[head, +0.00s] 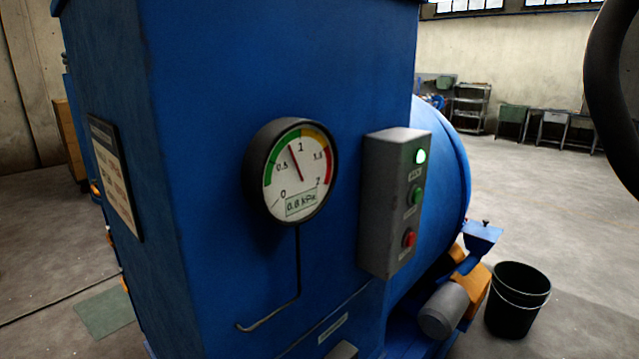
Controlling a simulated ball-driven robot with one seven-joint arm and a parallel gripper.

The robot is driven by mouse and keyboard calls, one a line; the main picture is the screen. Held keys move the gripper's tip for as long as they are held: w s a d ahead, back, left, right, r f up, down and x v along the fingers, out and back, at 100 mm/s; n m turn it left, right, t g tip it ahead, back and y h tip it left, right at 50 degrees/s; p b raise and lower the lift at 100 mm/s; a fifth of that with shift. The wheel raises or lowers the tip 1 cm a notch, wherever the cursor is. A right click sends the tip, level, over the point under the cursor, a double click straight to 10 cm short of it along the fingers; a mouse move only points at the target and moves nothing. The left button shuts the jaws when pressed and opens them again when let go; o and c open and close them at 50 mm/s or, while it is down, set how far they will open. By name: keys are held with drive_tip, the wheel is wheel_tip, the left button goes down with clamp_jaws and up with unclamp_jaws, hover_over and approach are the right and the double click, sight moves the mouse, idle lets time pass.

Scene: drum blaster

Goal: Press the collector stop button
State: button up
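A grey control box (385,205) is mounted on the front of the blue machine cabinet (215,80). It carries a lit green lamp (421,156) at the top, a green button (417,195) in the middle and a red button (409,239) at the bottom. The labels beside them are too small to read. The red button looks like the stop button. My gripper is not in the head view, and nothing touches the buttons.
A round pressure gauge (293,172) reads about 0.8 kPa left of the box. A black bucket (516,302) and a grey motor (444,309) are at the lower right. A black curved thing (612,75) fills the upper right edge. Open floor lies at right.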

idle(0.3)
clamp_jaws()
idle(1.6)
